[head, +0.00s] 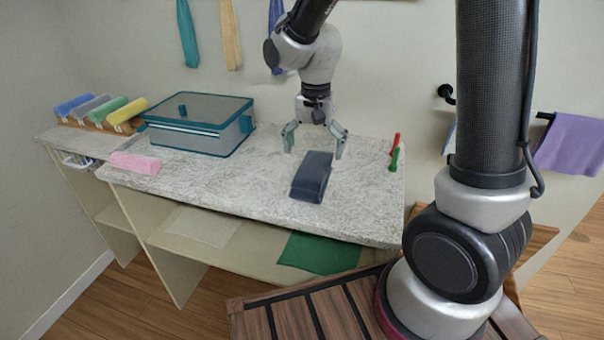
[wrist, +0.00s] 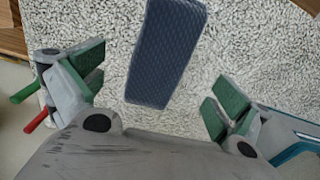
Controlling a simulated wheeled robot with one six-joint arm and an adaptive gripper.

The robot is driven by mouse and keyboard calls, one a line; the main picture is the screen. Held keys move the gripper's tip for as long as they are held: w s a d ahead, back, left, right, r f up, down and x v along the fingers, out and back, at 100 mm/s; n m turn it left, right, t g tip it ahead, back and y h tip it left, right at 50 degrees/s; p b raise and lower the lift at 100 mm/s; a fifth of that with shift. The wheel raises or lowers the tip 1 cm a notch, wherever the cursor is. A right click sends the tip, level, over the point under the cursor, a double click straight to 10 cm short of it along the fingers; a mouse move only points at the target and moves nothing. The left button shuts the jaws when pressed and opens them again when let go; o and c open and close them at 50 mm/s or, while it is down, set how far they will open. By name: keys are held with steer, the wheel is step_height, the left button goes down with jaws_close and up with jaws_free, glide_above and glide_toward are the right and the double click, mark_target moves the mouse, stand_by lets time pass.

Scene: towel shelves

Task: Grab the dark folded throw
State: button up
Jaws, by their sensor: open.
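The dark folded throw (head: 312,177) lies on the speckled counter, a long navy-grey bundle. In the wrist view the throw (wrist: 167,52) shows a quilted surface and runs from the top edge down between the finger pads, its far part cut off by the frame. My gripper (head: 315,148) is open above the counter, at the back end of the throw. In the wrist view my gripper (wrist: 168,88) has its green-padded fingers spread wide, one on each side of the throw, with clear gaps and nothing between the pads touching them.
A teal-trimmed lidded box (head: 198,124) stands left on the counter (head: 240,185), with a pink folded cloth (head: 135,163) near it. Several rolled towels (head: 100,108) sit at far left. Small red and green items (head: 394,152) stand at right. A green cloth (head: 319,253) lies below.

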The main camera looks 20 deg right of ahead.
mark_target(312, 166)
steer(key=shift+f+m, duration=0.25)
steer(key=shift+m, duration=0.05)
step_height(312, 166, down, 7)
steer(key=shift+w+a+f, duration=0.1)
steer(key=shift+w+f, duration=0.05)
steer(key=shift+f, duration=0.05)
steer(key=c, duration=1)
